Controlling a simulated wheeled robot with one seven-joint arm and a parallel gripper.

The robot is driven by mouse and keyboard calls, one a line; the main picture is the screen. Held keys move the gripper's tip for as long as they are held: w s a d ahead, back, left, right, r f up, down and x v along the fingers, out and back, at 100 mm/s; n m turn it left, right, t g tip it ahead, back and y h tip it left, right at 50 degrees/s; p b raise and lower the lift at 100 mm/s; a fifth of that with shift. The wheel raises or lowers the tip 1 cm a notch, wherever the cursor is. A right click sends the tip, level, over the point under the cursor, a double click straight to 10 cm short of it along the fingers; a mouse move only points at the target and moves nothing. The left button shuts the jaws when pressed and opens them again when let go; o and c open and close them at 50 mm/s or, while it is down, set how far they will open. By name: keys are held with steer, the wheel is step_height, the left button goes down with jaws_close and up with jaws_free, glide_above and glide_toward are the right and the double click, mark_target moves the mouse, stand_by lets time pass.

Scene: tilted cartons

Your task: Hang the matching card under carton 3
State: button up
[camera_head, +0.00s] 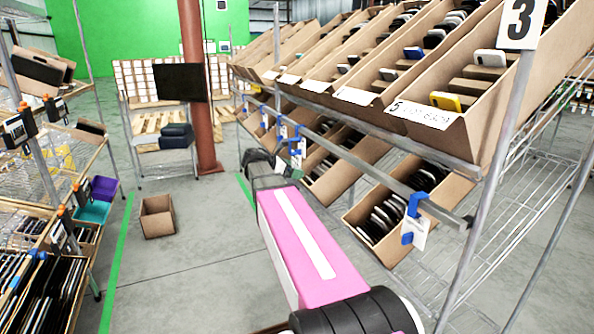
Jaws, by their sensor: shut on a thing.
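My gripper (272,160) is at the far end of my pink arm, by the rack's front rail. It appears shut on a small pale card (291,170), partly hidden by the dark jaws. Upper tilted cartons carry white front labels; the nearest label (420,116) starts with 5. The farther labels (355,96) are too small to read, so I cannot tell carton 3 for sure. A hung card (414,234) is on a blue clip (416,205) on the rail at right. More clipped cards (297,147) hang farther along the rail, near my gripper.
A sign with a large 3 (521,22) is at the rack's near post. Lower tilted cartons (361,218) hold dark items under the rail. A small open box (157,216) stands on the floor. Shelves line the left, with clear floor (190,275) between.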

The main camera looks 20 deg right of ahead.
steer(key=shift+a, duration=1.1)
steer(key=d+f, duration=0.1)
steer(key=d, duration=1.5)
steer(key=shift+w+f, duration=0.2)
stand_by(1.9)
steer(key=shift+f, duration=0.15)
steer(key=o, duration=0.8)
steer(key=v, duration=1.1)
steer(key=shift+s+a+f+m+y, duration=2.25)
steer(key=shift+s+a+f+m, duration=1.25)
steer(key=shift+f, duration=1.5)
steer(key=shift+s+a+f+m+y, duration=2.2)
steer(key=shift+s+a+f+m, duration=0.5)
steer(key=shift+a+f, duration=2)
steer(key=shift+s+a+f+m+y, duration=2.25)
steer(key=shift+s+a+f+m, duration=1.1)
steer(key=shift+f, duration=2)
